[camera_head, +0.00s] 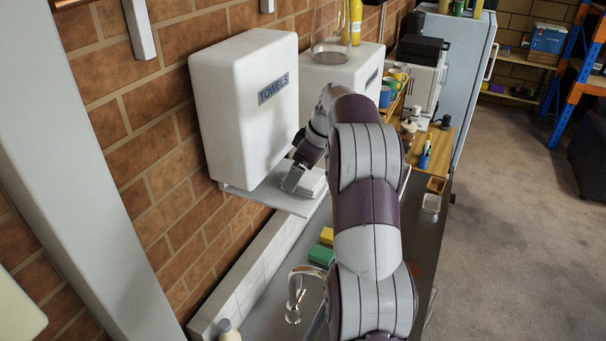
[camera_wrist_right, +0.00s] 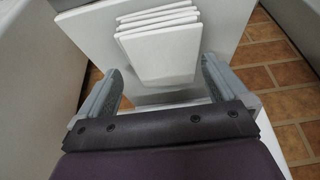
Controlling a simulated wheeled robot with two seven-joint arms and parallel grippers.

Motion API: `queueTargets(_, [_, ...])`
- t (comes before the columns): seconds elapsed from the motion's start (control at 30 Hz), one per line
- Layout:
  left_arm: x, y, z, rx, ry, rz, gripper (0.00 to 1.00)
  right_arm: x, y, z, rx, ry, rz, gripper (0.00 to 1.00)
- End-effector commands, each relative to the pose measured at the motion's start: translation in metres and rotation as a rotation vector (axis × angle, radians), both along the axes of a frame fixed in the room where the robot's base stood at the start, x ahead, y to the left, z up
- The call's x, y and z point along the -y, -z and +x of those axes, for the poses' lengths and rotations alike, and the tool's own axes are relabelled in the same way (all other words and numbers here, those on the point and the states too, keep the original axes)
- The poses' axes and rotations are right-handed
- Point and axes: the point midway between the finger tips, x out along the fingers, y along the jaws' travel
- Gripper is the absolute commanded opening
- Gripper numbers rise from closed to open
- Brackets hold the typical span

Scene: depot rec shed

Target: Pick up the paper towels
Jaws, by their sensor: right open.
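A stack of several white folded paper towels (camera_wrist_right: 160,50) lies on a pale shelf plate (camera_head: 262,199) under a white dispenser (camera_head: 235,125) lettered TOWELS. In the head view the stack's edge (camera_head: 314,184) shows beside my right gripper (camera_head: 294,180). In the right wrist view my right gripper (camera_wrist_right: 160,74) is open. One finger is on each side of the near end of the stack, with a gap visible on both sides. My arm hides part of the shelf in the head view. My left gripper is not in view.
A second white box (camera_head: 338,72) with a glass jug on top stands behind the dispenser. A brick wall (camera_head: 150,150) runs along the left. Below are a steel counter, a tap (camera_head: 297,290) and sponges (camera_head: 321,254). Mugs (camera_head: 386,95) and a wooden board (camera_head: 430,150) lie beyond.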

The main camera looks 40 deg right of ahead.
Motion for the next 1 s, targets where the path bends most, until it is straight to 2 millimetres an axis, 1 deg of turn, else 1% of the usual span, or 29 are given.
queueTargets(0.03, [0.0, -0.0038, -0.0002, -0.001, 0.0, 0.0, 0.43, -0.0015, 0.0031, 0.0014, -0.002, -0.001, 0.001, 1.0])
queueTargets(0.13, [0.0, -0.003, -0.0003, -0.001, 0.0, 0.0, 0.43, -0.0018, 0.0081, 0.0029, 0.0, 0.0, -0.001, 1.0])
queueTargets(1.0, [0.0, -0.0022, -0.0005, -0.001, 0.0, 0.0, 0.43, -0.0015, 0.0129, 0.0025, 0.0, -0.001, 0.0, 1.0])
